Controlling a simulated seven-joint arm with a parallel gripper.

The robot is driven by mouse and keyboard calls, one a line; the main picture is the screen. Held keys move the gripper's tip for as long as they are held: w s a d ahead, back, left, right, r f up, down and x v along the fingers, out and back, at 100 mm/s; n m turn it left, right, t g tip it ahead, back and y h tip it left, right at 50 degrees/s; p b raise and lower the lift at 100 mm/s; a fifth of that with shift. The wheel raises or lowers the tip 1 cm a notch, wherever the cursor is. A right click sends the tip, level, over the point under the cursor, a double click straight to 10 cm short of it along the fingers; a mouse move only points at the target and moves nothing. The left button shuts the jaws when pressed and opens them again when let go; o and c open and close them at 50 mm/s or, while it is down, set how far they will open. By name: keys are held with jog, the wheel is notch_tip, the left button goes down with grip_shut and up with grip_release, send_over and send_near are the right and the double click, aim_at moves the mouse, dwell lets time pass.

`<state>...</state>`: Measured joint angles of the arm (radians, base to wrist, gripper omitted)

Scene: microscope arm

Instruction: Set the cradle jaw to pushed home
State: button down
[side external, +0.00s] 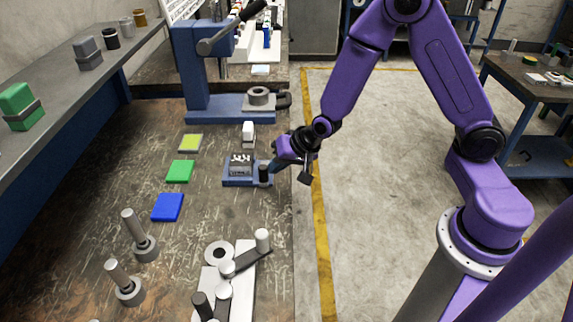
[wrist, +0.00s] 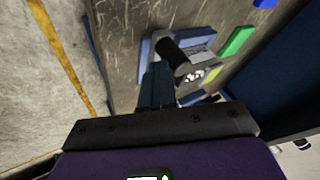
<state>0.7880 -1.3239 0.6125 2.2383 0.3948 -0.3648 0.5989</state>
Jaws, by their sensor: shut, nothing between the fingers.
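The cradle (side external: 231,181) is a low blue base near the right edge of the bench. A grey block (side external: 241,164) with pale marks on top sits on it. A dark upright cylinder (side external: 264,174), which looks like the jaw's knob, stands at its right end. My gripper (side external: 274,166) is shut and empty, with its tips close beside the cylinder on the right. In the wrist view the shut fingers (wrist: 157,84) point at the dark cylinder (wrist: 173,56), with the blue cradle (wrist: 145,50) behind. I cannot tell whether they touch, nor the jaw's exact gap.
A blue press (side external: 195,75) stands behind the cradle, with a small white block (side external: 248,130) between. Yellow, green (side external: 180,171) and blue (side external: 167,207) tiles lie to the left. Grey posts (side external: 138,237) and a lever fixture (side external: 228,278) stand in front. Open floor lies right of the bench.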

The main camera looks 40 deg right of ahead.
jog(key=shift+w+a, duration=0.7)
jog(key=shift+a, duration=0.05)
jog(key=shift+r, duration=0.1)
jog(key=s+d, duration=0.1)
jog(key=d, duration=0.1)
jog(key=s+d, duration=0.1)
jog(key=d, duration=0.1)
jog(key=shift+s, duration=0.3)
jog(key=v, duration=0.9)
jog(key=shift+s+r, duration=0.25)
